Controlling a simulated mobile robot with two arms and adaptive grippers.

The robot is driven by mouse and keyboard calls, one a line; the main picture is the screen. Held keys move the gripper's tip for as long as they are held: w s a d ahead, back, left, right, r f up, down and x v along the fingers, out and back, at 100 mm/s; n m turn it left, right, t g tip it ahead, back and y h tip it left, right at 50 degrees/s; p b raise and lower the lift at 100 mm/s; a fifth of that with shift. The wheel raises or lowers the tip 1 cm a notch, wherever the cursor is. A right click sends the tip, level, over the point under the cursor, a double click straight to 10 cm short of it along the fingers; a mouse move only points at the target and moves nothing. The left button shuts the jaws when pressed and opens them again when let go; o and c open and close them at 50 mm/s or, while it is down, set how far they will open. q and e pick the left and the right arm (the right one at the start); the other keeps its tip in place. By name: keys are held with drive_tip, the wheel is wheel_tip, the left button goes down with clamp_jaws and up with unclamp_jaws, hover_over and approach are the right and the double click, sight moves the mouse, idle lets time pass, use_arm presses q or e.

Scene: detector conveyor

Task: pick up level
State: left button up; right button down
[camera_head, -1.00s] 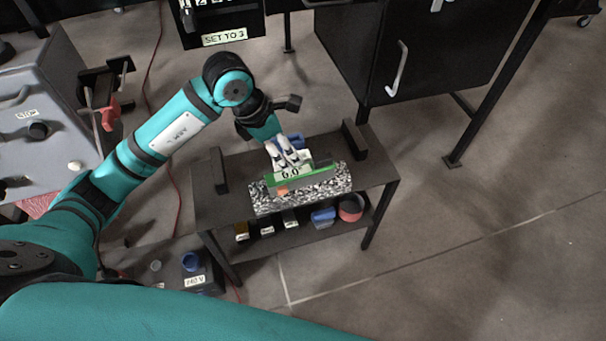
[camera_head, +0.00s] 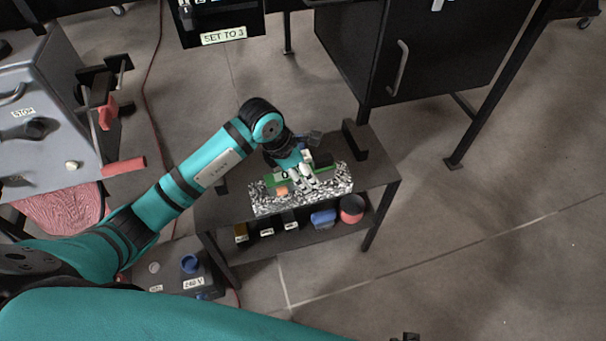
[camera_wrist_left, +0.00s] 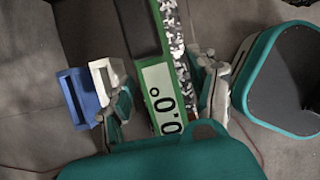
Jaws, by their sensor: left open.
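The level (camera_head: 284,175) is a green-framed bar with a light display reading 0.0. It lies on a black-and-white speckled block (camera_head: 268,206) on the small dark table. My left gripper (camera_head: 304,184) is at the level, partly covering it in the head view. In the left wrist view the level (camera_wrist_left: 160,85) runs between the two spread fingers of the open left gripper (camera_wrist_left: 160,100), with gaps on both sides. How far the fingertips reach down beside it is hard to tell. My right gripper is not clearly in view.
A black upright (camera_head: 355,139) stands at the table's right back. Blue (camera_wrist_left: 76,95) and white (camera_wrist_left: 106,72) pieces lie left of the level in the wrist view. The lower shelf (camera_head: 325,234) holds several small items. A grey machine (camera_head: 40,105) stands left; floor to the right is clear.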

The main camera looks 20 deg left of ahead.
use_arm(q)
clamp_jaws()
idle(0.3)
drive_tip(key=shift+r, duration=0.1)
